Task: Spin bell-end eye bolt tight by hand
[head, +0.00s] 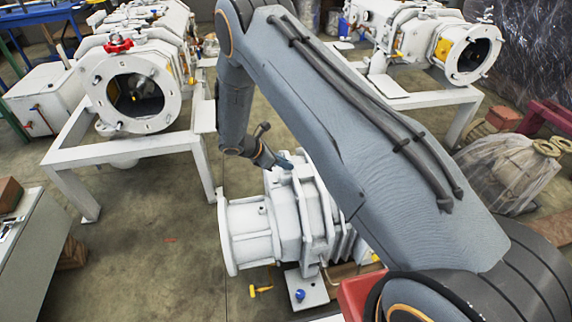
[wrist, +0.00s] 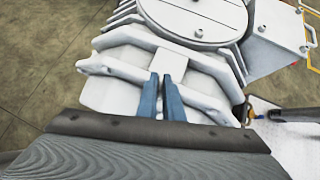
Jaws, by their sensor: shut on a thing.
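The white screw vacuum unit (head: 252,222) stands low at the centre in the head view, its round flanged end facing left. Its ribbed casing also fills the upper part of the wrist view (wrist: 213,100). My gripper (head: 284,160) is down at the top of the casing, near the flange behind the round end. In the wrist view its blue fingers (wrist: 168,97) stand close together against a white cast part. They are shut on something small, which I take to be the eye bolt. The bolt is mostly hidden, so its thread and seating cannot be seen.
A similar white unit (head: 131,88) stands on a white frame at the left, another (head: 467,52) at the back right. A blue knob (head: 300,295) and a yellow handle (head: 261,290) are low beside the middle unit. Bare floor (head: 155,225) lies to its left.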

